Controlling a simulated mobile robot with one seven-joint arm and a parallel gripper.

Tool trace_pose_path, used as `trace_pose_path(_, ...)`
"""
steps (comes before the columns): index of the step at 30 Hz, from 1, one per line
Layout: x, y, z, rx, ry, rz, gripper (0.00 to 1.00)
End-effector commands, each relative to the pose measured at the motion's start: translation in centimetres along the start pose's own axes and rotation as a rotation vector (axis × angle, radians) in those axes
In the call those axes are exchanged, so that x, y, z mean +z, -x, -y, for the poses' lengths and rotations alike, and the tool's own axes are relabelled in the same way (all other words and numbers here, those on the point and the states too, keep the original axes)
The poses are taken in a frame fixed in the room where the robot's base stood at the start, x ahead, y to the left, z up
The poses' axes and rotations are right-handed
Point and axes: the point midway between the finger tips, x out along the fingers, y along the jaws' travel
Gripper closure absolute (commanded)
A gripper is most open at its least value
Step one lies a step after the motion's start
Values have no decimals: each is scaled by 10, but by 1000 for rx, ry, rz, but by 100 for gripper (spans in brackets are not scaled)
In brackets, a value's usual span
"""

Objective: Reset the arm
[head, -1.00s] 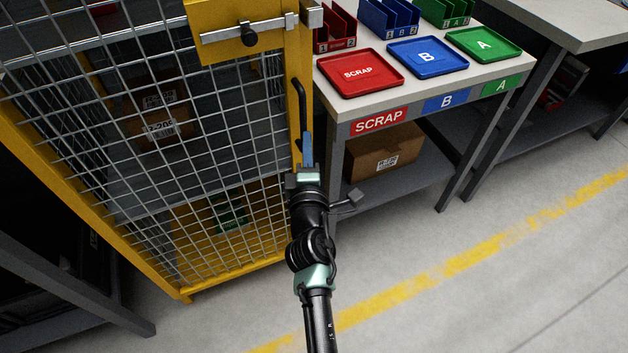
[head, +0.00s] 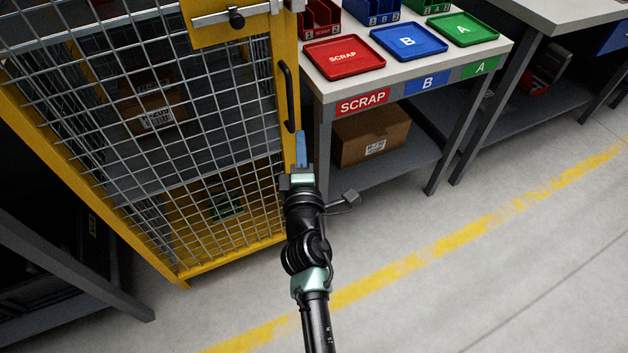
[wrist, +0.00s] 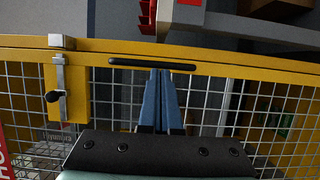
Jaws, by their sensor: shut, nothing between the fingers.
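My gripper (head: 301,149) is in the middle of the head view, with its blue fingers shut and nothing between them. It is just in front of the yellow frame post of the mesh cage door, below the black door handle (head: 287,96). In the wrist view the blue fingers (wrist: 159,85) point toward the yellow frame, and their tips are close to the black bar handle (wrist: 152,64). I cannot tell whether they touch it. My arm reaches up from the bottom of the head view.
The cage door (head: 181,145) with its slide latch (head: 236,18) looks closed. Right of it, a bench holds red (head: 343,58), blue (head: 408,41) and green (head: 462,29) trays. A cardboard box (head: 370,136) sits on its lower shelf. Floor (head: 480,270) at right is clear.

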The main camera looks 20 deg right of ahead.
Motion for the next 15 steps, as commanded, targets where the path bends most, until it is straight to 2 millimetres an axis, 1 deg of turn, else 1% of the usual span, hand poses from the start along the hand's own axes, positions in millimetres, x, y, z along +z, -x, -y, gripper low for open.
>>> trace_pose_path(1,3,12,-2,-3,0,1,100)
trace_pose_path(6,9,43,0,-3,0,3,100)
trace_pose_path(9,12,58,0,-3,1,3,100)
trace_pose_path(12,14,68,0,-2,1,3,100)
trace_pose_path(15,15,75,0,-2,1,3,100)
